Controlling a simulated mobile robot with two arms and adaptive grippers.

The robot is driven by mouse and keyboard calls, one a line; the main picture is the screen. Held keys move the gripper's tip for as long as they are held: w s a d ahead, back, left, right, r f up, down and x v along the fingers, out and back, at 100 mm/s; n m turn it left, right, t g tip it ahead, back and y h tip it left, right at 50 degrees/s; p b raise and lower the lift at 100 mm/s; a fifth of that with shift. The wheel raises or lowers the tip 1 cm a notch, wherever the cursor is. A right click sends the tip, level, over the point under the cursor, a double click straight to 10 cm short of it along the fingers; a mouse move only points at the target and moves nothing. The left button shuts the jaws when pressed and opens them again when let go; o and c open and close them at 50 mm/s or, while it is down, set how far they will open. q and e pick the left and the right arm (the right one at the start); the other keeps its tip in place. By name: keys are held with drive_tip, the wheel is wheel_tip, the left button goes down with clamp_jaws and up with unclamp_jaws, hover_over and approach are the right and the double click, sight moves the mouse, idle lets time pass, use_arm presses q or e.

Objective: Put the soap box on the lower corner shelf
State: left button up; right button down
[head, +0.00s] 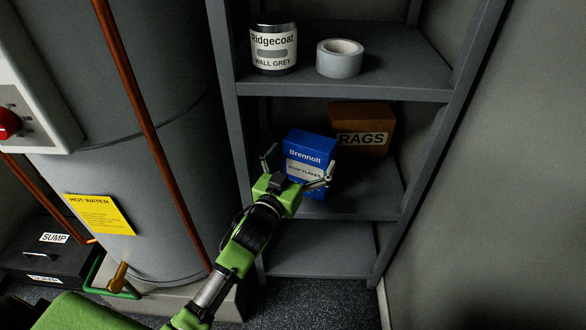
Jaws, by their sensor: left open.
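The soap box (309,146) is a blue carton marked "Brennolt" and what looks like "soap flakes". It stands upright on a lower shelf (375,197) of the grey corner shelving in the head view. My left gripper (298,168) is open in front of the box, its fingers spread to either side of the carton's front. I cannot tell whether they touch it. The gripper hides the lower part of the box. My right gripper does not show.
A brown box marked "RAGS" (362,132) stands behind, to the right. The shelf above holds a paint tin (273,50) and a tape roll (339,60). The bottom shelf (320,263) looks bare. A grey tank (165,130) with copper pipes stands close on the left, a wall on the right.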

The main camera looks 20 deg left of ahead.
use_arm(q)
drive_tip(key=s, duration=0.8)
drive_tip(key=s+a+f+g+y, duration=0.1)
drive_tip(key=s+a+f+g, duration=0.1)
drive_tip(key=s+f+g, duration=0.45)
drive_tip(key=s+a+f+g+y, duration=0.1)
drive_tip(key=s+a+f, duration=0.15)
drive_tip(key=f, duration=0.75)
drive_tip(key=s+d+f+g, duration=0.1)
drive_tip(key=s+f+g, duration=0.2)
drive_tip(key=s, duration=0.6)
drive_tip(key=s+d+f+g, duration=0.1)
drive_tip(key=s+f+g, duration=0.3)
drive_tip(key=s, duration=0.5)
drive_tip(key=shift+s+f+m+p, duration=0.15)
drive_tip(key=shift+f+m+p, duration=0.25)
drive_tip(key=shift+f, duration=0.45)
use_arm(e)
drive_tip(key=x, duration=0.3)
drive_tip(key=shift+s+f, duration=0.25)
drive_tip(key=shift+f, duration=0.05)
use_arm(q)
drive_tip(key=shift+g, duration=0.25)
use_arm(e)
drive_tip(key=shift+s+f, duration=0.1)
